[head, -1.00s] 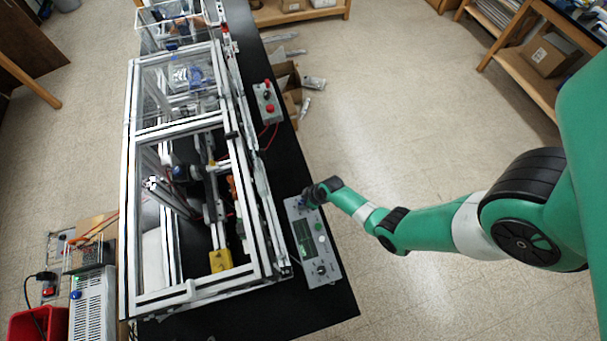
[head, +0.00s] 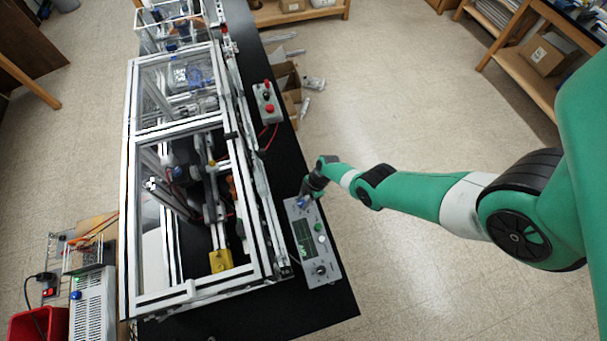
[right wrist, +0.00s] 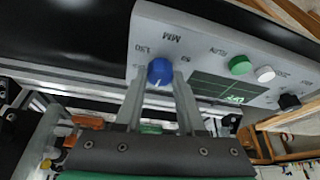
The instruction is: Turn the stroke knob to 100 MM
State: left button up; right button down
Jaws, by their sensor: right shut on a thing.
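The grey control panel (head: 327,268) lies on the black table at the frame's right side. Its blue stroke knob (right wrist: 160,70) shows in the right wrist view, with upside-down print "MM", "150" and "50" around it. My right gripper (right wrist: 160,82) is shut on the knob, one finger on each side. A light line shows low on the knob's face; the value it points to cannot be read. In the head view my right gripper (head: 305,196) is at the panel's far end and partly covers the knob. My left gripper is not in view.
The panel also has a green button (right wrist: 240,65), a white button (right wrist: 265,74), a black knob (right wrist: 289,102) and a lit display (right wrist: 215,88). The aluminium extrusion frame (head: 277,225) stands close on the left. A small box with red buttons (head: 267,103) lies farther back.

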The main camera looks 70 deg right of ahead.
jog(key=shift+d+n, duration=0.1)
jog(key=shift+n, duration=0.4)
jog(key=c, duration=0.5)
grip_release()
jog(key=shift+r, duration=0.1)
